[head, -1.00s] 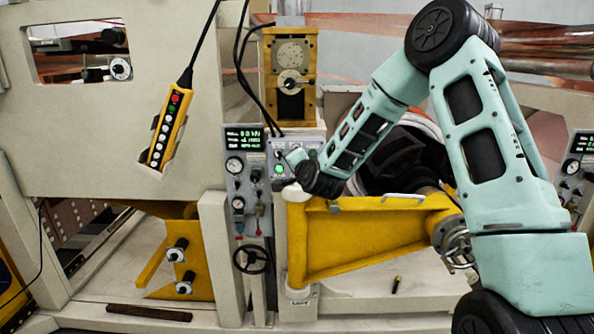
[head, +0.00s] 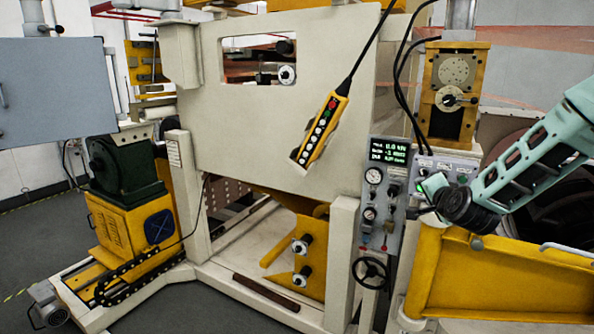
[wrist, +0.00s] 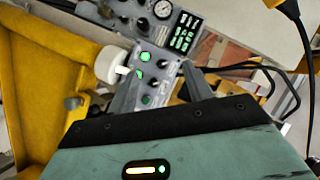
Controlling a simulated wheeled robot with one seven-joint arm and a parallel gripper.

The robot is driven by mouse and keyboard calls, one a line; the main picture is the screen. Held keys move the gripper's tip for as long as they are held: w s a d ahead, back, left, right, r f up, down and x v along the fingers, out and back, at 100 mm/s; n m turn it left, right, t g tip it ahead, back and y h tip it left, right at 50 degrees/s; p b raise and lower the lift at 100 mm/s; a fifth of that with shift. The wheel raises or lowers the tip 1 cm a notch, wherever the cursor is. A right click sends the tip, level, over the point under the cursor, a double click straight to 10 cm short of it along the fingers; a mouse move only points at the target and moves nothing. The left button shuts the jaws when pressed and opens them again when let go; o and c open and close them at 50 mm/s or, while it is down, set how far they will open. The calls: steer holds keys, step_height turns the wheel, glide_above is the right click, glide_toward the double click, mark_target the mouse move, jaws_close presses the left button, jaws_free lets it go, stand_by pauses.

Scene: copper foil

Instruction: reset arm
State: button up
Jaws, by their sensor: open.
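My mint-green arm (head: 545,155) reaches in from the right edge of the head view, with most of it outside the frame. My gripper (head: 430,190) is at its end, in front of a small grey button box (head: 461,168). In the wrist view my gripper's two grey fingers (wrist: 160,85) stand apart, with nothing seen held between them. The button box (wrist: 152,78), with green-lit buttons, shows beyond and between the fingers. I cannot tell whether a finger touches it.
A gauge panel (head: 386,190) stands left of my gripper, above a black handwheel (head: 370,273). A yellow bracket arm (head: 500,280) lies below my arm. A yellow pendant (head: 320,128) hangs from a cable. Grey floor (head: 40,225) is open at the left.

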steer(key=s+a+f+n+g+y+b, duration=0.2)
steer(key=s+a+f+n+g, duration=0.15)
steer(key=s+a, duration=0.35)
steer(key=s+a+f+n+g+y+b, duration=0.15)
steer(key=s+a+n, duration=0.3)
steer(key=a, duration=0.45)
steer(key=s+a+f+n+g+y+b, duration=0.1)
steer(key=s+a+f+n+g+y, duration=0.15)
steer(key=s+a, duration=0.4)
steer(key=s+f+n+g+h+b, duration=0.1)
steer(key=s+n, duration=0.4)
steer(key=s, duration=0.8)
steer(key=s+a+f+n+g+h+b, duration=0.1)
steer(key=s+n+g, duration=0.4)
steer(key=s, duration=0.8)
step_height(320, 180, down, 2)
steer(key=shift+f+g+h+b, duration=0.1)
steer(key=shift+g+h+b, duration=0.45)
steer(key=shift+h+b, duration=0.4)
